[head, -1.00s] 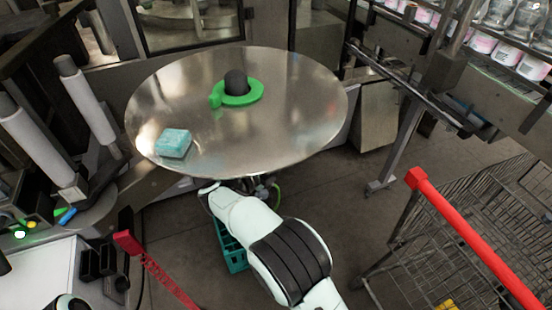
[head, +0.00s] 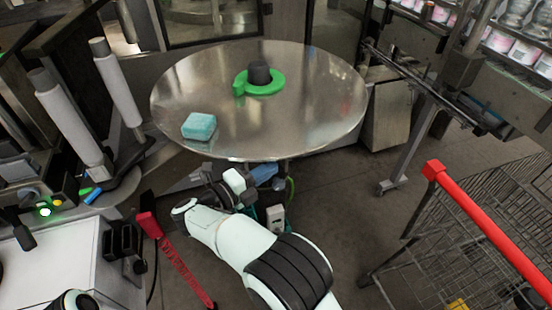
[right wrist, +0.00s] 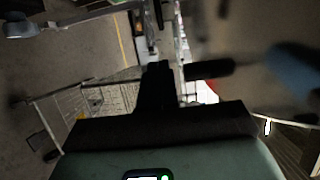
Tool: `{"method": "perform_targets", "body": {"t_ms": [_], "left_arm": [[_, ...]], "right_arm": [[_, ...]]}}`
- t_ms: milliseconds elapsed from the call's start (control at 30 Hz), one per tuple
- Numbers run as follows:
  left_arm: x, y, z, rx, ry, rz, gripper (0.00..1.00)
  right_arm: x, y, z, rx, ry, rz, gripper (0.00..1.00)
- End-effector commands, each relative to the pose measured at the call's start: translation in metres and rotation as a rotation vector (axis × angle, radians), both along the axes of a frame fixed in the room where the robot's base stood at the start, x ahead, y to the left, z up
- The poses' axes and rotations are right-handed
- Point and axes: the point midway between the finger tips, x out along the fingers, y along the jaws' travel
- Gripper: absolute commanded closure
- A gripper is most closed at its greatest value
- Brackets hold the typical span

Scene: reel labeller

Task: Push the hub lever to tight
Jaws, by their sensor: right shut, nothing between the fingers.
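A round steel disc (head: 320,115) fills the upper middle of the head view. On it, a green ring (head: 262,88) with a short tab at its left surrounds a dark hub (head: 259,72). The ring looks like the hub lever; I see no tight marking. My right gripper (head: 244,182) is below the disc's near edge, well short of the ring and lower than it. It is shut and empty. In the right wrist view its dark fingers (right wrist: 157,72) point toward the floor and cart, with the hub out of view. My left gripper is not in view.
A teal block (head: 199,127) lies on the disc's left part. A cart with a red handle (head: 490,232) stands at right. White rollers (head: 70,118) and a control box with lit buttons (head: 40,205) are at left. A red bar (head: 188,272) rises at lower left.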

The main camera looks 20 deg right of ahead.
Motion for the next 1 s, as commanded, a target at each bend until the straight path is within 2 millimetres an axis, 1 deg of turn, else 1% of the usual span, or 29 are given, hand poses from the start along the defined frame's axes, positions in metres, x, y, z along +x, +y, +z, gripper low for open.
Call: {"method": "perform_targets", "body": {"t_ms": [100, 233, 300, 367, 467, 500, 533, 567, 600, 667, 700, 767, 800, 867, 900, 967, 1000], "left_arm": [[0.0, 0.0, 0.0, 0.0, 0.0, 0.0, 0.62], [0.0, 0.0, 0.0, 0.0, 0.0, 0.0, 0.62], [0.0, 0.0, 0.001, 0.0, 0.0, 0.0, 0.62], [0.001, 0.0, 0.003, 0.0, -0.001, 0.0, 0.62], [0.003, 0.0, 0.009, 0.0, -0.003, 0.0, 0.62], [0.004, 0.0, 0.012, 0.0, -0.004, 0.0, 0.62], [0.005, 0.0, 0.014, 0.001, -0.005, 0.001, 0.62], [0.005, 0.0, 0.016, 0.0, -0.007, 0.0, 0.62], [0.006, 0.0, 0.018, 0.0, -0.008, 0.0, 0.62], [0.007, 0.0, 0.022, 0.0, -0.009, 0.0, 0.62], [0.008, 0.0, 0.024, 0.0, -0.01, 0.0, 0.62], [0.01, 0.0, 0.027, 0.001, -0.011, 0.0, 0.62], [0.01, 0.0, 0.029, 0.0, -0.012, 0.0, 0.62], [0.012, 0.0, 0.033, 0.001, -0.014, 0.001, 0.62], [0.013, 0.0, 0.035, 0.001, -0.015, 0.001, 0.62], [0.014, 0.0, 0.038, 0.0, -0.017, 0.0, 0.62], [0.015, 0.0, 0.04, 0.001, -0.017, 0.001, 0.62]], "right_arm": [[-0.002, 0.004, 0.0, 0.001, 0.0, 0.0, 1.0], [-0.001, 0.003, -0.001, -0.003, 0.005, 0.003, 1.0], [0.004, -0.002, -0.009, -0.023, 0.037, 0.023, 1.0], [0.015, -0.011, -0.024, -0.058, 0.098, 0.065, 1.0], [0.038, -0.033, -0.07, -0.142, 0.278, 0.191, 1.0], [0.046, -0.043, -0.097, -0.174, 0.377, 0.26, 1.0], [0.05, -0.049, -0.118, -0.197, 0.457, 0.315, 1.0], [0.052, -0.056, -0.14, -0.213, 0.537, 0.373, 1.0], [0.052, -0.062, -0.169, -0.231, 0.641, 0.45, 1.0], [0.045, -0.069, -0.211, -0.244, 0.786, 0.562, 1.0], [0.037, -0.073, -0.239, -0.246, 0.881, 0.636, 1.0], [0.019, -0.076, -0.279, -0.239, 1.018, 0.754, 1.0], [0.003, -0.077, -0.304, -0.227, 1.109, 0.836, 1.0], [-0.026, -0.076, -0.339, -0.201, 1.234, 0.965, 1.0], [-0.048, -0.074, -0.361, -0.178, 1.313, 1.055, 1.0], [-0.085, -0.068, -0.388, -0.136, 1.419, 1.196, 1.0], [-0.112, -0.063, -0.402, -0.104, 1.481, 1.292, 1.0]]}}
